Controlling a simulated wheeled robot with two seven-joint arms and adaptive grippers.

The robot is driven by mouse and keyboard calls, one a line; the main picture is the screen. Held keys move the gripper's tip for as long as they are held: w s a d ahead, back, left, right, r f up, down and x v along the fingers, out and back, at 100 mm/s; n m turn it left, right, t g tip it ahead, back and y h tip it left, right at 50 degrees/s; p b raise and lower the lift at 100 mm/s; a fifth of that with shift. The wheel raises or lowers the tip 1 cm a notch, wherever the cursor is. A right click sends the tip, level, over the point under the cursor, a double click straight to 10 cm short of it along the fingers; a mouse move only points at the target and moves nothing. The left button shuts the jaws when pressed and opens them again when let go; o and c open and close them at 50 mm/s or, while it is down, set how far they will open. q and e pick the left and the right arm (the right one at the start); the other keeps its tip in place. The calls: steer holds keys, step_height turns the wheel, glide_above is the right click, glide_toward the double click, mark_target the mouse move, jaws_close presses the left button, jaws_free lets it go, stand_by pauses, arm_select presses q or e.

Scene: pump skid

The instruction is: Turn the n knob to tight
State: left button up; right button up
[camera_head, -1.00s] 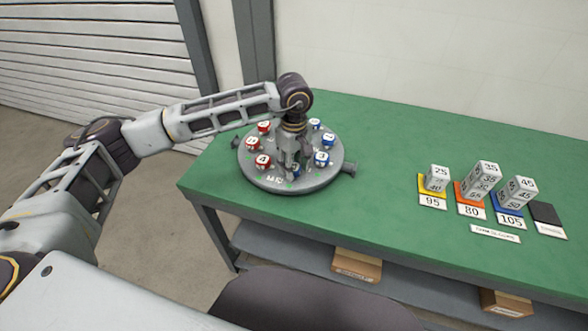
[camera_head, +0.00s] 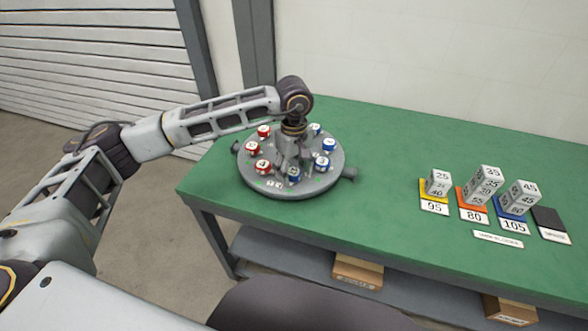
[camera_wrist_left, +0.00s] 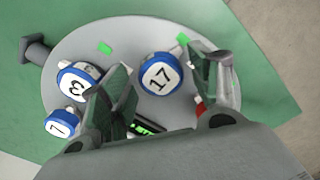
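A round grey plate (camera_head: 328,182) on the green table carries a ring of red knobs, such as a front-left one (camera_head: 262,168), and blue knobs, such as a right one (camera_head: 321,163). I cannot make out a letter n on any cap. My left gripper (camera_head: 293,160) points down over the plate, behind the front blue knob (camera_head: 294,174). In the left wrist view its fingers are apart, with a blue knob marked 17 (camera_wrist_left: 160,74) seen between and beyond them. Two more blue knobs (camera_wrist_left: 78,80) (camera_wrist_left: 61,122) lie left of the fingers. My right gripper is out of view.
Numbered grey blocks (camera_head: 487,184) stand on coloured cards at the table's right, by a dark pad (camera_head: 549,220) and a white label strip (camera_head: 497,239). The table between plate and cards is clear. Boxes (camera_head: 357,271) sit on the shelf below.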

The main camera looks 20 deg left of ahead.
mark_target(294, 172)
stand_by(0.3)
arm_select(q)
step_height(294, 172, up, 12)
stand_by(0.8)
steer(key=shift+f, duration=0.1)
stand_by(0.4)
